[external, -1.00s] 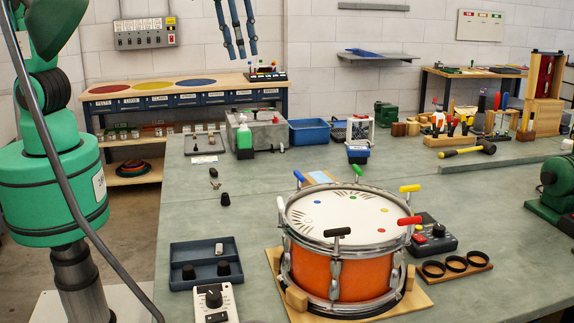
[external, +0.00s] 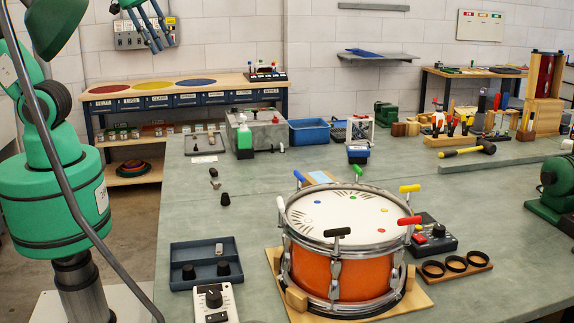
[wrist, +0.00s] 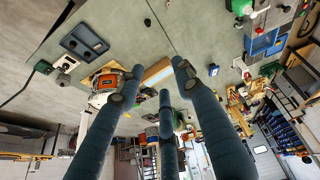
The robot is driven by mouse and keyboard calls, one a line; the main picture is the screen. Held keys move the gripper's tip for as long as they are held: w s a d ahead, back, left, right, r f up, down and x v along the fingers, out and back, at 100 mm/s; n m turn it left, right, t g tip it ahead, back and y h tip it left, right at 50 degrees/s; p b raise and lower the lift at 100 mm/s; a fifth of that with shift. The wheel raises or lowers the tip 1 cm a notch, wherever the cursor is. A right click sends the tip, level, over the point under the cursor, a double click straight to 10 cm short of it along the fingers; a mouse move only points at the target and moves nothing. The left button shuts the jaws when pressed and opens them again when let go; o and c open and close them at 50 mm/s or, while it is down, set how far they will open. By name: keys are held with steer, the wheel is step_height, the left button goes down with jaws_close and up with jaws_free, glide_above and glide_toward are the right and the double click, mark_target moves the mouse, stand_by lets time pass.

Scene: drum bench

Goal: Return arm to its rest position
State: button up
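My gripper (external: 157,42) is at the top left of the external view, raised high in front of the back wall and well away from the bench. Its blue fingers point down. In the wrist view its three fingers (wrist: 155,84) are spread apart with nothing between them. The orange drum (external: 335,270) with a white head stands on a wooden board on the bench, with several coloured T-handled keys around its rim. The gripper touches neither the drum nor the bench.
The grey bench (external: 460,215) fills the middle and right. A dark tray (external: 205,262), a control box (external: 440,238) and a blue bin (external: 309,132) stand on it. A side table (external: 226,84) with coloured discs is at the back. The air around the gripper looks clear.

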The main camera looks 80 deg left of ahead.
steer(key=s+a+f+m+b, duration=0.1)
steer(key=s+a+f+m, duration=0.1)
steer(key=s, duration=0.5)
steer(key=shift+a+f+t+y, duration=0.3)
steer(key=shift+a+f+t, duration=0.1)
steer(key=shift+a+f, duration=0.55)
